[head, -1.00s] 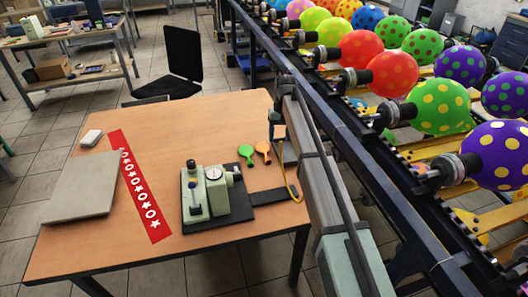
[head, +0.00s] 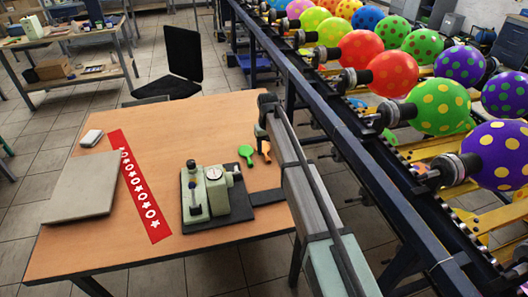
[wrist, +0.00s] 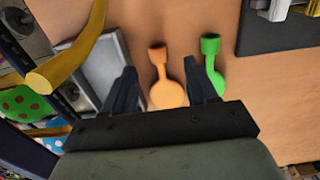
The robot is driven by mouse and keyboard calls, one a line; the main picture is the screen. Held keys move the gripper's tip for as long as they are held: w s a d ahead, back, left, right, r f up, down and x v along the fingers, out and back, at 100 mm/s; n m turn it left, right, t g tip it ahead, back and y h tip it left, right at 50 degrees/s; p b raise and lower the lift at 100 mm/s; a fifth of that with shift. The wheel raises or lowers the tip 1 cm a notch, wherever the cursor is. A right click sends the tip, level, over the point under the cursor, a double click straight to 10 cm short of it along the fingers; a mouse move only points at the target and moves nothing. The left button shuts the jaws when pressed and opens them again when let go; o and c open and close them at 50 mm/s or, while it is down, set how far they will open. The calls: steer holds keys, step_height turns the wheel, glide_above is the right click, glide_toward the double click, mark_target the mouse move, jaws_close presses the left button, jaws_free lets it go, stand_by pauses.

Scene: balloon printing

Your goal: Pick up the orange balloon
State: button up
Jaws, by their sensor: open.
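In the head view my gripper (head: 264,128) is over the right part of the table and hides part of the orange balloon (head: 266,149). The green balloon (head: 246,152) lies just left of it; in the wrist view the green balloon (wrist: 213,74) is close beside the right finger.
A pale green gauge device (head: 217,190) on a dark base stands left of and in front of the balloons. A red strip with white shapes (head: 140,190) and a grey slab (head: 82,187) lie further left. A conveyor of inflated balloons (head: 395,75) runs along the right.

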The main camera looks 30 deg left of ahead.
mark_target(268, 158)
steer(key=shift+w+d+f, duration=0.1)
steer(key=shift+w+f, duration=0.05)
steer(key=shift+f, duration=2.55)
steer(key=shift+c, duration=0.2)
steer(key=c, duration=0.9)
